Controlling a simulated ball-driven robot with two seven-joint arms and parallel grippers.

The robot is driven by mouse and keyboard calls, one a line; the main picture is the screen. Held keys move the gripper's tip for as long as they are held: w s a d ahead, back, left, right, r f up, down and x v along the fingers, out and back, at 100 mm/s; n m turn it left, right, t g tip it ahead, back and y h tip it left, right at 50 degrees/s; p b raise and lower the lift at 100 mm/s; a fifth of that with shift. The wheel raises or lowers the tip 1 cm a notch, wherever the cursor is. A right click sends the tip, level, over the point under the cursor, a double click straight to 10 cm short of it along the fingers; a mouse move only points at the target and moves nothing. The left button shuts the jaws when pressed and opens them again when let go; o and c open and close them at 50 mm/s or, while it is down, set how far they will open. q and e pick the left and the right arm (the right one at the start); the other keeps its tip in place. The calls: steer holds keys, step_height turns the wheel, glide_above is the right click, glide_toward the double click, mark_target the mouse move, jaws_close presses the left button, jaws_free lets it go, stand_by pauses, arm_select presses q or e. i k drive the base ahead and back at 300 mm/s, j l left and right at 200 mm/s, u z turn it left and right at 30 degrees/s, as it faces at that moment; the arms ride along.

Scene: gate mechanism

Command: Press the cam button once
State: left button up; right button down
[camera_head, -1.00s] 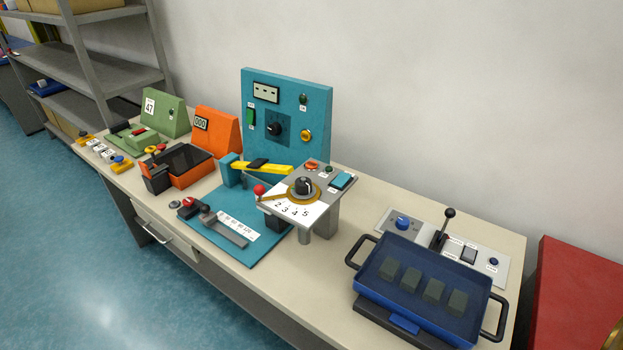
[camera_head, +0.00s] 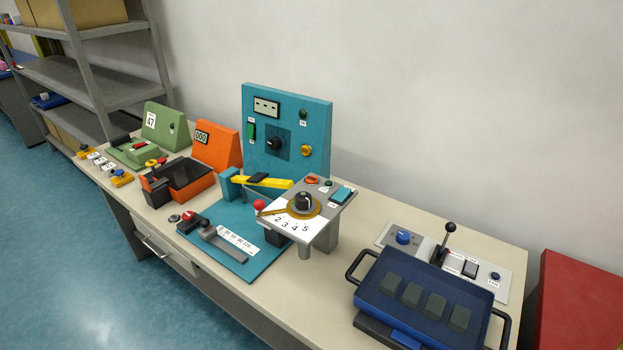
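Neither gripper is in view. No label reading "cam" can be made out, so I cannot tell which control is the cam button. On the grey panel (camera_head: 511,256) at the right, a small round blue button (camera_head: 494,276) has a label too small to read. A teal rectangular button (camera_head: 342,195) sits on the numbered dial stand (camera_head: 325,218), beside a round orange button (camera_head: 311,180).
A blue tray (camera_head: 380,309) with several dark blocks stands in front of the grey panel. A teal upright panel (camera_head: 288,95), orange device (camera_head: 214,148) and green device (camera_head: 163,124) line the bench (camera_head: 330,290). A red box (camera_head: 580,300) is at the right.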

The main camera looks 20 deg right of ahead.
mark_target(312, 180)
steer(key=z, duration=1.45)
steer(key=i+j, duration=0.15)
steer(key=j, duration=0.2)
steer(key=i+j, duration=0.15)
steer(key=j, duration=0.2)
steer(key=i+j, duration=0.35)
steer(key=j, duration=0.3)
